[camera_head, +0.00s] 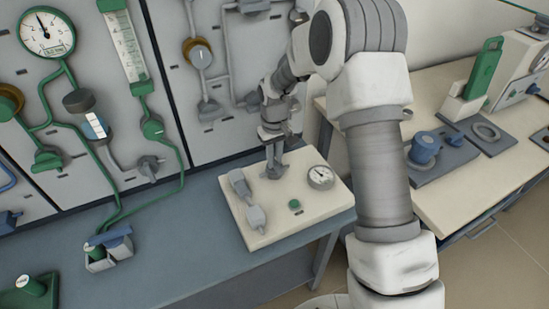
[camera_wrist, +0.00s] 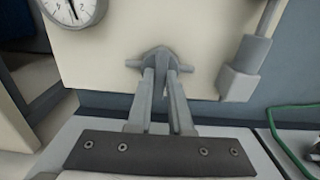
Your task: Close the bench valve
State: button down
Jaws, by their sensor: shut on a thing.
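The bench valve (camera_wrist: 158,56) is a grey fitting with a small handle on the cream bench board. In the wrist view, my gripper (camera_wrist: 161,78) has its two narrow fingers closed around the valve's handle. In the head view, my gripper (camera_head: 273,160) points down at the valve (camera_head: 274,172) near the board's back edge. My fingers partly hide the handle, and its exact turn is hard to tell.
The cream board (camera_head: 296,218) also carries a round gauge (camera_head: 320,177), a green button (camera_head: 294,204) and grey blocks (camera_head: 247,199). A wall panel with gauges and green tubing stands behind. A side table (camera_head: 450,195) with equipment is right. The blue-grey bench front (camera_head: 190,265) has clear room.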

aim_at(275, 162)
jog(key=c, duration=0.8)
grip_release()
jog(key=shift+r, duration=0.1)
notch_tip(275, 162, up, 17)
jog(key=shift+r+p, duration=0.15)
jog(key=shift+p, duration=1.05)
